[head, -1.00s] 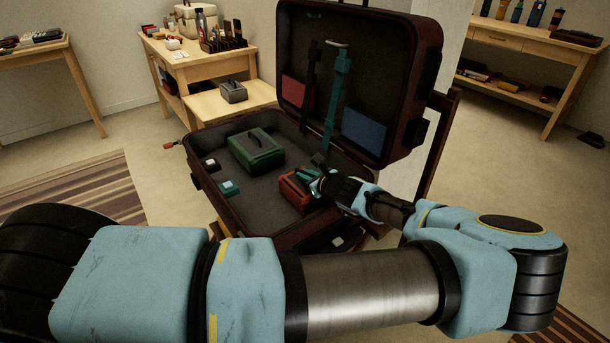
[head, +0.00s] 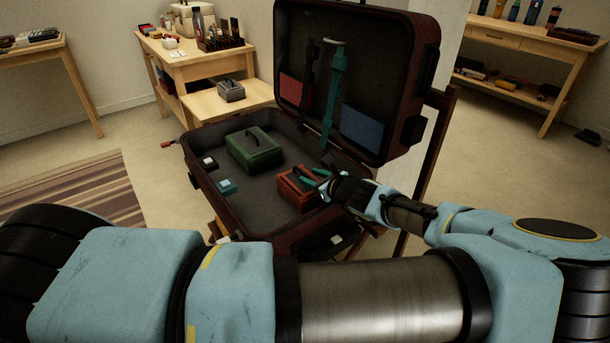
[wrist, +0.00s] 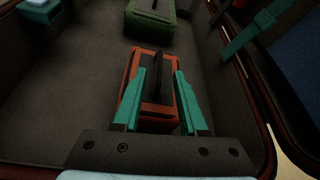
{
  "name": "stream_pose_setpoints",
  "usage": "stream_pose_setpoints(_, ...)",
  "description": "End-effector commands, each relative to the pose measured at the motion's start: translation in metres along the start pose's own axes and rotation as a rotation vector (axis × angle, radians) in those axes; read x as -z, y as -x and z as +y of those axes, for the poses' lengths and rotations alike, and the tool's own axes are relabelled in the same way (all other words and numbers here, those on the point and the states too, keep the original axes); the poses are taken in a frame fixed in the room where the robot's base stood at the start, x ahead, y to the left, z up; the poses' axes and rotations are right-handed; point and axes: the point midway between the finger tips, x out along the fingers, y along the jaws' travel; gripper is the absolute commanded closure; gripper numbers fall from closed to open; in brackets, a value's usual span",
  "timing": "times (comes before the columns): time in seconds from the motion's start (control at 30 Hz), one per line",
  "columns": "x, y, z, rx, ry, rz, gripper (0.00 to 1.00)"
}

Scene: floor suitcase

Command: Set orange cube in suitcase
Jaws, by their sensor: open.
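The orange cube, a small orange box with a dark handle on top (head: 297,188), sits on the floor of the open suitcase (head: 212,208), near its front right wall. In the wrist view the orange box (wrist: 134,78) lies between my two teal fingers. My gripper (head: 318,178) is open, its fingertips over the box on either side of the dark handle. In the wrist view the fingers of my gripper (wrist: 159,75) stand apart from the handle, with gaps showing. Part of the box is hidden behind the fingers.
A green box with a handle (head: 255,150) lies farther back in the suitcase. Small teal (head: 227,187) and white-topped (head: 208,163) blocks lie at its left. The raised lid (head: 385,75) stands behind. A grey box (head: 231,90) sits on a low wooden shelf.

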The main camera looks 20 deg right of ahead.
Motion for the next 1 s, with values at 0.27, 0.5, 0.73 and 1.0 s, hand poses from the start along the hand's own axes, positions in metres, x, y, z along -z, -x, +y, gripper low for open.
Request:
stream_pose_setpoints(0.27,0.001,0.053,0.000,0.001,0.001,0.002,0.58)
stream_pose_setpoints(0.5,0.000,0.069,0.000,-0.001,0.000,-0.001,0.58)
stream_pose_setpoints(0.73,0.000,0.070,0.000,-0.001,0.000,-0.001,0.58)
stream_pose_setpoints(1.0,-0.001,0.069,0.001,-0.003,0.002,-0.001,0.58)
